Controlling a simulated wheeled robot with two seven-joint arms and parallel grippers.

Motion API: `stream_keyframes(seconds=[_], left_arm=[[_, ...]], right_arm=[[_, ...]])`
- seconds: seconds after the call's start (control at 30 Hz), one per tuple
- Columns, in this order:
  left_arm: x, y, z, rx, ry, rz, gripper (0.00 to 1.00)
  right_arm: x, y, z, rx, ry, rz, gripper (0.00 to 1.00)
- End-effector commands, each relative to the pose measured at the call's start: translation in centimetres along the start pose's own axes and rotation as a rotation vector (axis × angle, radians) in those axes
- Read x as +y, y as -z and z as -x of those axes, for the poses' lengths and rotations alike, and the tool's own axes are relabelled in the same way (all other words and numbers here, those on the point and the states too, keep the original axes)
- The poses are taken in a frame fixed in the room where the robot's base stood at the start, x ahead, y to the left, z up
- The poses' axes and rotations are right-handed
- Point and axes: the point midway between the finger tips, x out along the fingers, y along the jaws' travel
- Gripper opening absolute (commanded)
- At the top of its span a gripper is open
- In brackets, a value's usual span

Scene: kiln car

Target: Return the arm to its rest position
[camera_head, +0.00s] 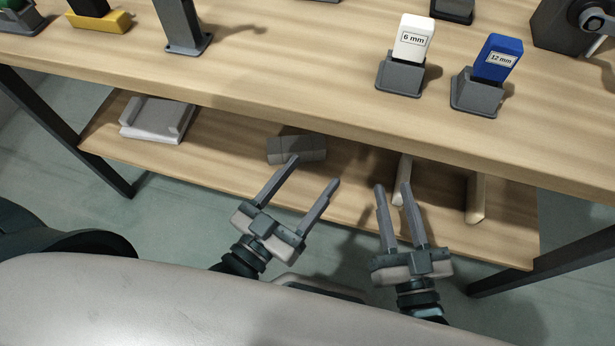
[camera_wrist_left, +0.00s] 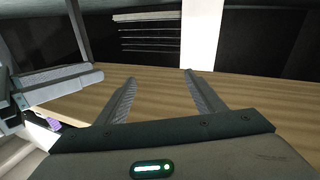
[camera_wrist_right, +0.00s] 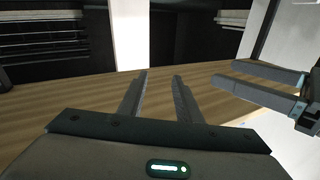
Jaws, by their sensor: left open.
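My left gripper (camera_head: 315,170) is open and empty, in front of the table edge and above the lower shelf in the head view. My right gripper (camera_head: 392,186) is to its right, also empty, its fingers apart with a narrower gap. Both grippers point away from my body towards the table. In the left wrist view the left fingers (camera_wrist_left: 159,75) have nothing between them. In the right wrist view the right fingers (camera_wrist_right: 158,75) are also empty. Each wrist view shows the other gripper's fingers at its side.
The wooden table (camera_head: 300,75) holds a white 6 mm block (camera_head: 413,38) and a blue 12 mm block (camera_head: 497,58) in grey holders. On the lower shelf (camera_head: 225,155) are a white tray (camera_head: 157,119), grey blocks (camera_head: 296,149) and a pale bar (camera_head: 476,198). The table edge is close beyond both grippers.

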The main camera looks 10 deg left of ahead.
Motion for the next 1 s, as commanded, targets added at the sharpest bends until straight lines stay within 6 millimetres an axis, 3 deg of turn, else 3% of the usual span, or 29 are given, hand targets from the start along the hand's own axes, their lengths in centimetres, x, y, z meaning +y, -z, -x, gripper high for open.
stream_keyframes(seconds=[0.57,0.77,1.0], left_arm=[[-0.3,-0.7,-0.1,-0.034,0.002,-0.004,0.62],[-1.6,-3.8,0.0,-0.185,0.022,-0.021,0.62],[-4.9,-9.8,2.2,-0.511,0.079,-0.044,0.62]], right_arm=[[0.3,-0.8,0.0,-0.035,-0.003,0.006,0.31],[1.7,-3.7,0.1,-0.184,-0.024,0.021,0.31],[5.0,-9.7,2.2,-0.509,-0.081,0.044,0.31]])
